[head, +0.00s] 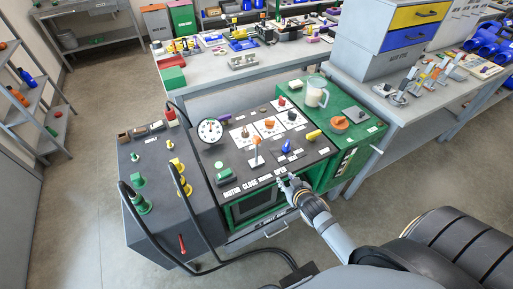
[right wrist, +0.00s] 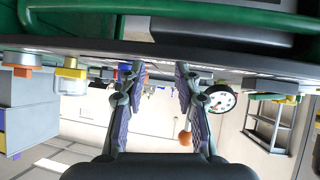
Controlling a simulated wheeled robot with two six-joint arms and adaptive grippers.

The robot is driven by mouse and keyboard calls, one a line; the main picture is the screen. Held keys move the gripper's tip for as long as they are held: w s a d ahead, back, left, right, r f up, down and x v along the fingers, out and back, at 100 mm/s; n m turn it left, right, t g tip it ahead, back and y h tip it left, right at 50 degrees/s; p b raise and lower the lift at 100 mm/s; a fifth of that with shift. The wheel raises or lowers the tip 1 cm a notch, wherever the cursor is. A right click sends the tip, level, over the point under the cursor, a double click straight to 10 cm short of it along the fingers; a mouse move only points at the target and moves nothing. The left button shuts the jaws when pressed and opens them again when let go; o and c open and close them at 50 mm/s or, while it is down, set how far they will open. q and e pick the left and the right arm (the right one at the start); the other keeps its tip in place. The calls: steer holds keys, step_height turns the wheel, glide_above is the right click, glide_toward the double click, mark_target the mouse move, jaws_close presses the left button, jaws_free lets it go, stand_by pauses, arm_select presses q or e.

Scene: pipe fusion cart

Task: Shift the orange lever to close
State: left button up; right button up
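The orange lever (head: 258,140) stands on the dark top panel of the cart, with an orange tip and a pale shaft rising from a white plate. An orange tip (right wrist: 185,138), apparently the lever's, shows beyond the right finger. My left gripper is not in view.
A round gauge (head: 210,131), a green button (head: 224,174), a blue knob (head: 287,146) and a yellow handle (head: 313,135) crowd the panel around the lever. A green box (head: 355,140) adjoins on the right. A dark unit with black hoses (head: 150,180) stands on the left.

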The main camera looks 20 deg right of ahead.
steer(key=w+r+t+y, duration=0.1)
steer(key=w+r+t, duration=0.2)
steer(key=r, duration=0.1)
steer(key=n+t+y, duration=0.3)
steer(key=y, duration=0.2)
glide_toward(257, 145)
steer(key=p+x, duration=0.2)
steer(key=x, duration=0.8)
steer(key=shift+w+f, duration=0.15)
steer(key=shift+w, duration=0.15)
steer(key=shift+c, duration=0.2)
jaws_close()
